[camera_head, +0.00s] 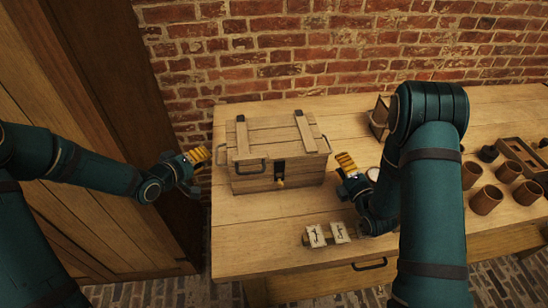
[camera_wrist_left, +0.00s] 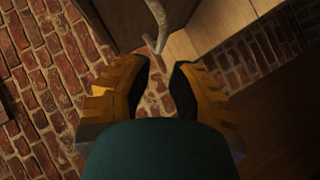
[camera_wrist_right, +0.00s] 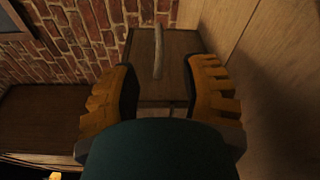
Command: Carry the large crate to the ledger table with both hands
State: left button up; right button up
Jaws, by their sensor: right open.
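The large crate (camera_head: 278,172) is a closed wooden chest with a metal clasp, standing upright at the left end of a wooden table (camera_head: 240,235). My left gripper (camera_head: 203,158) is open just left of the crate, pointing at its left side handle, which also shows in the left wrist view (camera_wrist_left: 157,22) ahead of the fingers (camera_wrist_left: 163,85). My right gripper (camera_head: 346,162) is open just right of the crate. In the right wrist view the crate's right handle (camera_wrist_right: 158,52) lies ahead of the open fingers (camera_wrist_right: 160,95). Neither gripper touches a handle. I cannot tell which table is the ledger table.
A wooden holder (camera_head: 379,117) stands behind my right arm. Several brown jars (camera_head: 487,200) and a wooden tray (camera_head: 520,155) stand at the right. A brick wall (camera_head: 300,55) closes the back.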

aim_at(216, 152)
pick_arm(q)
jog(key=x, duration=0.7)
pick_arm(e)
jog(key=x, duration=0.7)
jog(key=shift+w, duration=0.1)
pick_arm(q)
grip_shut()
pick_arm(e)
grip_shut()
pick_arm(q)
jog(key=shift+d+r, duration=0.1)
pick_arm(e)
jog(key=shift+a, duration=0.1)
